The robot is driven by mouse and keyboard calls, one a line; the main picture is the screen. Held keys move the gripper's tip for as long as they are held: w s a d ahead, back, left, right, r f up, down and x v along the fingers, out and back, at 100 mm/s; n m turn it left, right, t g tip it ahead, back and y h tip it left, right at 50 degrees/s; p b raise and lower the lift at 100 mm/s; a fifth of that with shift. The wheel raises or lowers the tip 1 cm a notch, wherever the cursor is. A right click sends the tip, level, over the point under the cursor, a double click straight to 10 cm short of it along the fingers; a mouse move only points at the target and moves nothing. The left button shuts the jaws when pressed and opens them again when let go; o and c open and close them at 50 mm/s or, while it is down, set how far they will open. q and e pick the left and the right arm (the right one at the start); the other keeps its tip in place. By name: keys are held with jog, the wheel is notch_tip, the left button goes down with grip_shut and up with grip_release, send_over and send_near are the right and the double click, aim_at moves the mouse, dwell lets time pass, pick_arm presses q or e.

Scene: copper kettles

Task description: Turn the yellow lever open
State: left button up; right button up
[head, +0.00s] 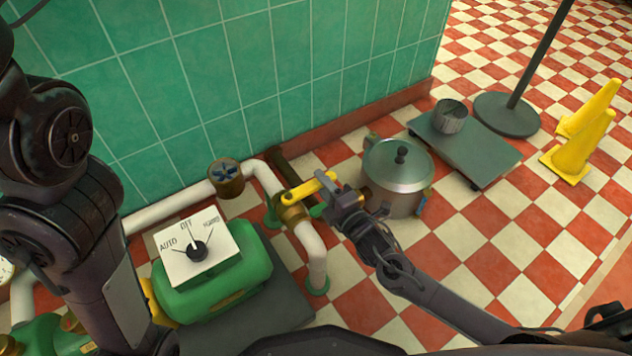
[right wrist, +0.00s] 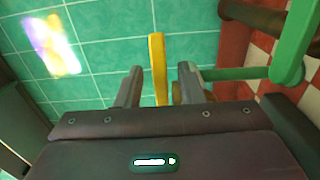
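The yellow lever (head: 303,191) sits on a brass valve (head: 292,213) in a white pipe and lies crosswise to the pipe. My right gripper (head: 336,192) is at the lever's free end. In the right wrist view, the lever (right wrist: 158,62) stands between the two fingertips of my right gripper (right wrist: 160,85), with a gap on both sides. The fingers are open and not closed on it. My left arm shows at the left of the head view, but its gripper is out of view.
A green pump box with a white selector dial (head: 197,248) stands left of the valve. A steel pot (head: 399,170) stands close to the right gripper. A grey platform (head: 475,150) carries a small bucket (head: 450,117). Yellow cones (head: 580,148) stand far right. A green tiled wall is behind.

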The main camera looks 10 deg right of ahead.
jog(key=shift+b+x, duration=0.55)
jog(key=shift+x, duration=1)
jog(key=shift+c, duration=0.4)
grip_shut()
